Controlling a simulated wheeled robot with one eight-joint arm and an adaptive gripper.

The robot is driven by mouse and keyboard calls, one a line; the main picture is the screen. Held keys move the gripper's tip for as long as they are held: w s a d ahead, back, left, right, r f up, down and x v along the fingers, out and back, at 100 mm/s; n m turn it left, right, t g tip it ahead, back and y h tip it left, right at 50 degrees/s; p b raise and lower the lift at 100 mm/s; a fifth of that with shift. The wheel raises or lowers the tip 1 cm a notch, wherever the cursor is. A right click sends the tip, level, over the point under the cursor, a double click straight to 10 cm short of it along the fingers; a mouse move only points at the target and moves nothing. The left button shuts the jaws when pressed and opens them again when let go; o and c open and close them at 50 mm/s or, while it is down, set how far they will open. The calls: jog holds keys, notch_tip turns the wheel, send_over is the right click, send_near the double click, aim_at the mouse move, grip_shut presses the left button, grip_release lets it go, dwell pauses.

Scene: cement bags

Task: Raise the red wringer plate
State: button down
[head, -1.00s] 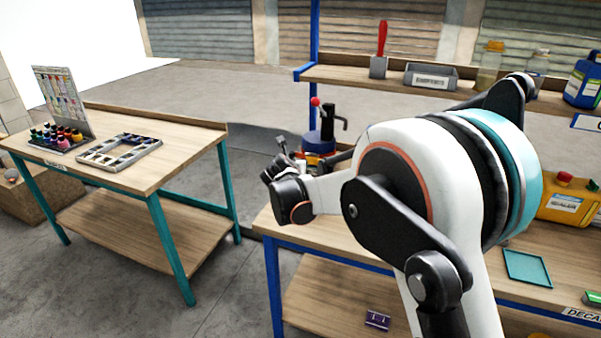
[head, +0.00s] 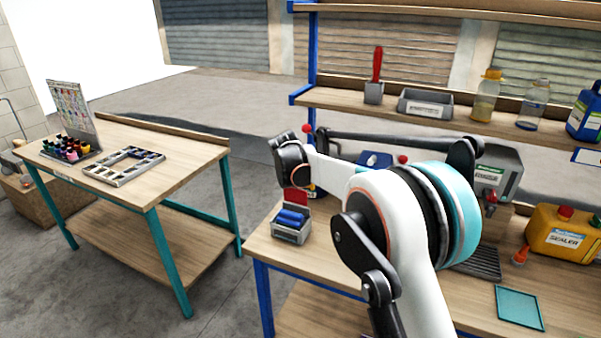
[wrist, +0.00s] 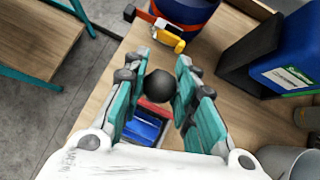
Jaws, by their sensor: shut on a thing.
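The red wringer plate (head: 296,196) shows at the back of a small grey box with blue rollers (head: 291,217), on the near left end of the workbench. In the wrist view a strip of the red plate (wrist: 155,107) shows just beyond the blue rollers (wrist: 142,127), partly covered by a black ball knob and the fingers. My gripper (wrist: 160,86) is shut on the black ball knob (wrist: 160,88), above the box. How the knob joins the plate is hidden. In the head view my wrist hides the fingers.
A blue container with an orange band (wrist: 184,10) stands close ahead of my gripper. A larger blue container (wrist: 285,55) stands to its right. A yellow sealer jug (head: 562,232) and teal tray (head: 519,307) are farther right. The teal-legged table (head: 150,186) is left, across a gap.

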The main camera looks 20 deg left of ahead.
jog(key=shift+w+d+g+p, duration=0.15)
jog(key=shift+w+g+p, duration=0.5)
jog(key=shift+w, duration=0.7)
jog(key=c, duration=1.3)
grip_release()
jog(key=shift+d+r, duration=0.1)
jog(key=shift+d, duration=0.05)
jog(key=v, duration=1.1)
jog(key=shift+s+r, duration=0.3)
